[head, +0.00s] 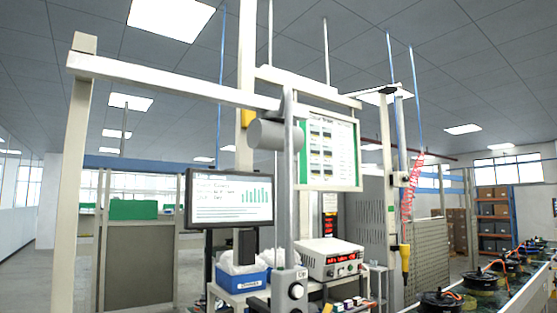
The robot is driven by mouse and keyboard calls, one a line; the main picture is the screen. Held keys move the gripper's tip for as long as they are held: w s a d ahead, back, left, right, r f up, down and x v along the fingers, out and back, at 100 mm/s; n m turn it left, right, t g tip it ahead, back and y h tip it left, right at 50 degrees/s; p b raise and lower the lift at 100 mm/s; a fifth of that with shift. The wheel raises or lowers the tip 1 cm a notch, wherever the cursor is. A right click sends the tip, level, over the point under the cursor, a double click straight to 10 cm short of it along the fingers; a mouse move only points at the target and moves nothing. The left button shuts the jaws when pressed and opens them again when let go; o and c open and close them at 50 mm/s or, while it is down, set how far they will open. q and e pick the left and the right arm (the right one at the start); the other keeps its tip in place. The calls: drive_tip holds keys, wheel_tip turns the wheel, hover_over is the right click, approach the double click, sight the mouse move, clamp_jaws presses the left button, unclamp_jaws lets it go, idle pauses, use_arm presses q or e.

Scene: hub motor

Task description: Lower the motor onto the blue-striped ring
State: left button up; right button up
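Several black round motors with orange cables sit in a row along the line at the right edge in the head view. The nearest motor (441,301) is at the bottom edge, partly cut off. Another motor (484,280) stands behind it, on a yellowish base. I cannot make out a blue-striped ring in this view. Neither of my grippers is in view, so whether either holds a motor is hidden.
A grey post (289,210) with a grey cylinder rises in the middle. Behind it are a monitor (230,198), a blue bin (241,278) with white contents, a white power supply (330,259) with red digits, and a green-edged chart board (329,151). A red coiled hose hangs at right.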

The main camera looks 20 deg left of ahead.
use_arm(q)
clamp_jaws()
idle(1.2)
